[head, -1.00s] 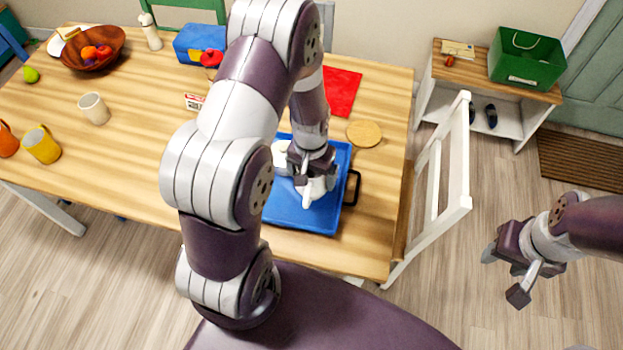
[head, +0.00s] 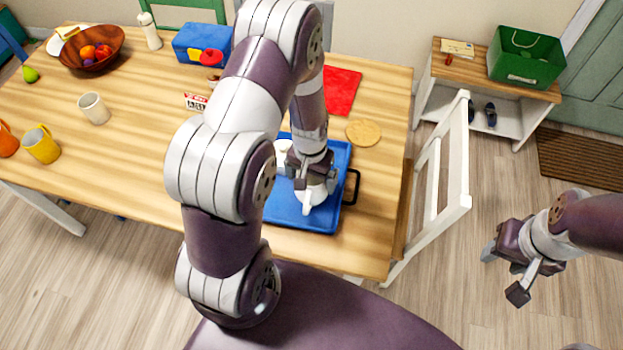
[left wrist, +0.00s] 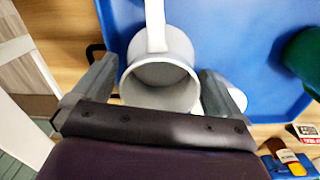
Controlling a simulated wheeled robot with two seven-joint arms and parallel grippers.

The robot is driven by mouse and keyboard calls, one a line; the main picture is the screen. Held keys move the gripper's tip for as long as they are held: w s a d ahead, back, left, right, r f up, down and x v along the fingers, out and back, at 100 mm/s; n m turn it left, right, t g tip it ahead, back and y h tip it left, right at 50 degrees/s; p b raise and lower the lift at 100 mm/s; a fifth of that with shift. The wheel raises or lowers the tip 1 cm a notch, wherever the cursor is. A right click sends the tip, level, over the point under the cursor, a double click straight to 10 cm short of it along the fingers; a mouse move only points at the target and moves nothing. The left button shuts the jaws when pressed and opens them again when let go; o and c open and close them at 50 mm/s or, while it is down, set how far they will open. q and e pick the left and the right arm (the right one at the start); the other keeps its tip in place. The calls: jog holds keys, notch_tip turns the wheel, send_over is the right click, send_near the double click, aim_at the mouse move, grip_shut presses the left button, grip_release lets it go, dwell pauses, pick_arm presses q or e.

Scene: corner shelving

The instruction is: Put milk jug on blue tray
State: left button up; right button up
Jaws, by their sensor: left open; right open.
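The white milk jug (head: 316,194) is at the right part of the blue tray (head: 290,215), partly covered by my gripper in the head view. In the left wrist view, the jug (left wrist: 160,82) shows its round open mouth, with its handle pointing up the picture over the blue tray (left wrist: 235,35). My left gripper (head: 312,180) is open, with one finger on each side of the jug. Whether the fingers touch it I cannot tell. My right gripper (head: 507,272) is open and empty, out over the floor to the right of the table.
A white item (head: 282,158) is on the tray, partly hidden by my arm. A green object (left wrist: 303,62) shows at the right of the wrist view. A round wooden disc (head: 363,133) and red mat (head: 342,92) lie behind. A white chair (head: 440,190) stands at the table's right edge.

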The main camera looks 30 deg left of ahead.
pick_arm(q)
notch_tip(320, 180, up, 11)
jog(key=s+d+r+m+t, duration=0.1)
jog(key=s+d+r, duration=0.3)
jog(key=s, duration=0.4)
jog(key=shift+d+r, duration=0.15)
jog(key=shift+r, duration=0.6)
